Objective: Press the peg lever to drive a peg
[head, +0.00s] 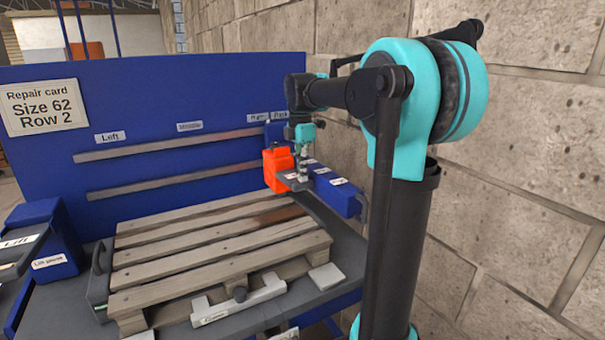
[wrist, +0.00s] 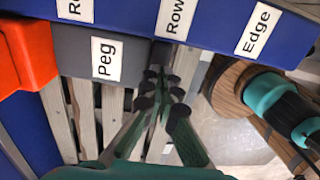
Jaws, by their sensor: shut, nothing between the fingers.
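The peg lever, a grey block with a white "Peg" label, shows in the wrist view (wrist: 130,62) and in the head view as a grey plate (head: 289,184) beside an orange-red housing (head: 277,167). My gripper (head: 304,178) points down at the right end of this plate in the head view. In the wrist view my gripper (wrist: 162,84) has its fingers together and empty, near the lever's right end. Whether the fingertips touch the lever cannot be told. The peg itself is not visible.
A blue box (head: 338,193) with several labels, including "Row" and "Edge", stands right beside the lever. A slatted wooden pallet (head: 215,250) lies below on the table. A stone wall (head: 530,200) rises close on the right. A repair card (head: 41,107) reads "Size 62 Row 2".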

